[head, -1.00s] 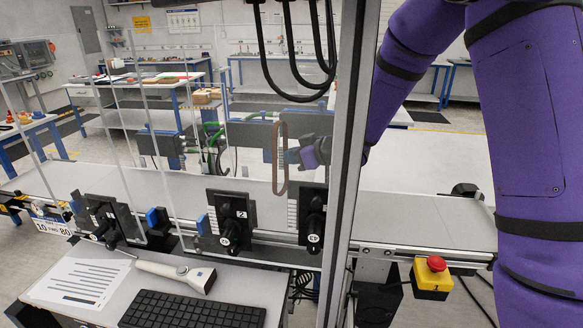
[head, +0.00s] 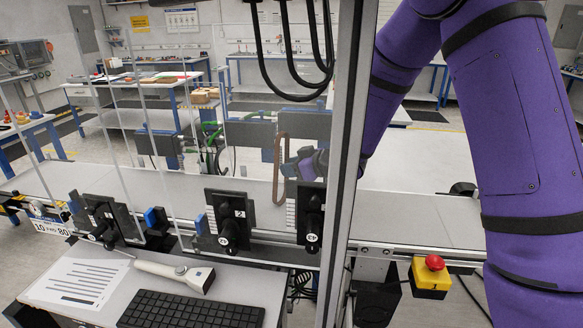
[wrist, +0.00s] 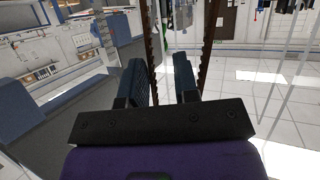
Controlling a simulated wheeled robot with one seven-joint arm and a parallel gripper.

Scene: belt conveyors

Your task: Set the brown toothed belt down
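The brown toothed belt (head: 277,168) is a narrow upright loop at my gripper (head: 297,163), above the conveyor in the head view. Its top rises above the gripper and its lower end hangs near the conveyor surface. Whether it touches the surface cannot be told. In the wrist view the two dark fingers of my gripper (wrist: 161,80) stand a little apart. One toothed strand of the belt (wrist: 150,45) runs down between them, close to the left finger. The other strand passes outside the right finger. The belt appears held at mid-height.
The light conveyor (head: 140,185) runs across the view and is mostly clear. Black brackets (head: 230,222) line its front edge. A metal post (head: 345,150) stands in front of my arm. A red stop button (head: 434,263) is at the right, and a keyboard (head: 190,311) is at the front.

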